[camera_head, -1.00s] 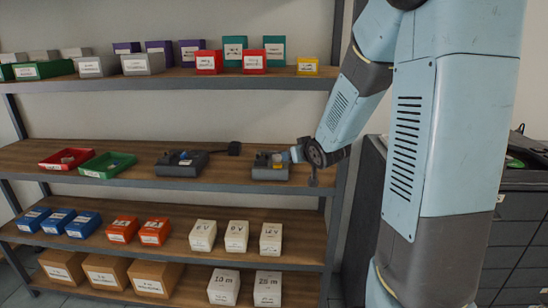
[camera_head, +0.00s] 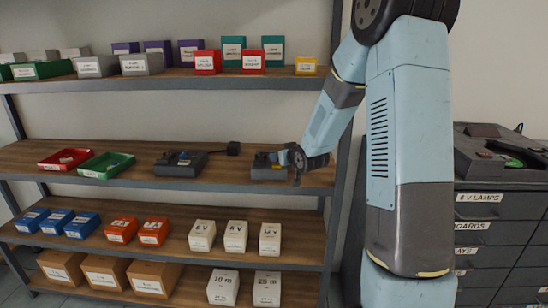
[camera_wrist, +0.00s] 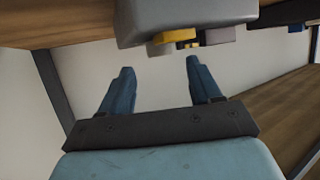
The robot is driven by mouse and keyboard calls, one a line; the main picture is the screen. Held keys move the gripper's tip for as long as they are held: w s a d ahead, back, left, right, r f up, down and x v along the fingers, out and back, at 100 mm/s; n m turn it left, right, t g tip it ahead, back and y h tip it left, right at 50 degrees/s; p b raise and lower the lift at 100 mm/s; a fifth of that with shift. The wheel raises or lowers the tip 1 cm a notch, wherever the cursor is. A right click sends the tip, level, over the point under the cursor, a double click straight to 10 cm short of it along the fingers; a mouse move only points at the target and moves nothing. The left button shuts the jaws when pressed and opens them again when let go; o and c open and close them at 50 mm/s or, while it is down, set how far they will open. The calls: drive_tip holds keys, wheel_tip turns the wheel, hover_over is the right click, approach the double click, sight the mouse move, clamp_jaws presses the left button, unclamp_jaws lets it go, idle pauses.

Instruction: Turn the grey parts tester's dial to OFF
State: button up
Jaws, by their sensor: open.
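A dark grey device (camera_head: 268,172) stands at the right end of the middle shelf; which device is the parts tester I cannot tell for sure. My gripper (camera_head: 282,158) is at its right side, mostly hidden behind my wrist in the head view. In the wrist view, the grey device (camera_wrist: 185,14) appears upside down at the top, with a yellow part (camera_wrist: 176,36) and grey knob-like parts (camera_wrist: 218,36). The gripper (camera_wrist: 159,64) is open and empty, its fingertips just short of these parts. The dial's setting cannot be read.
A second dark grey device (camera_head: 181,164) and red (camera_head: 66,159) and green (camera_head: 106,165) trays share the shelf (camera_head: 228,181). Another device (camera_head: 482,160) sits on the drawer cabinet (camera_head: 500,235). A shelf post (camera_head: 337,215) stands close to my arm.

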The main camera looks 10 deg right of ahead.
drive_tip(key=shift+x, duration=2.6)
drive_tip(key=shift+c, duration=0.4)
drive_tip(key=c, duration=1)
drive_tip(key=shift+o, duration=0.2)
drive_tip(key=shift+d, duration=0.15)
drive_tip(key=shift+d+n+g+y, duration=0.1)
drive_tip(key=shift+n+g+y, duration=0.3)
drive_tip(key=shift+n+y, duration=0.95)
drive_tip(key=shift+w+n+g+y, duration=0.1)
drive_tip(key=shift+n+g+y, duration=0.5)
drive_tip(key=shift+n+y, duration=0.45)
drive_tip(key=shift+d, duration=0.1)
